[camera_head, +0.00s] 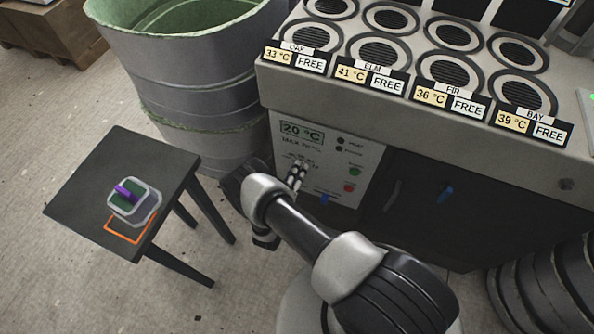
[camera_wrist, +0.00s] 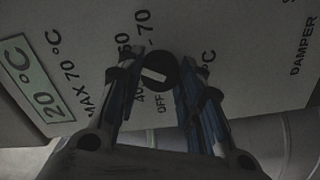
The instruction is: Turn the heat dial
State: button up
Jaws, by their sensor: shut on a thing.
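The heat dial (camera_wrist: 160,74) is a round black knob with a white bar, on a pale control panel (camera_head: 318,140). In the wrist view, printed marks around it include OFF, 50 and 70. My gripper (camera_wrist: 158,82) has a finger on each side of the dial and is shut on it. In the head view my gripper (camera_head: 297,176) is at the panel's lower left part, and the dial is hidden behind it. The panel's display (camera_head: 302,131) reads 20 °C, with MAX 70 °C printed under it.
A green and a red button (camera_head: 349,188) sit right of my gripper. Above the panel is a bench of round vents with labels (camera_head: 450,100). A dark table (camera_head: 85,185) bearing a small box (camera_head: 146,207) stands at left, near a large grey tub (camera_head: 205,75).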

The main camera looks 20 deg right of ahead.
jog(key=shift+m, duration=0.5)
dwell(0.3)
jog(key=o, duration=1.1)
jog(key=v, duration=1.2)
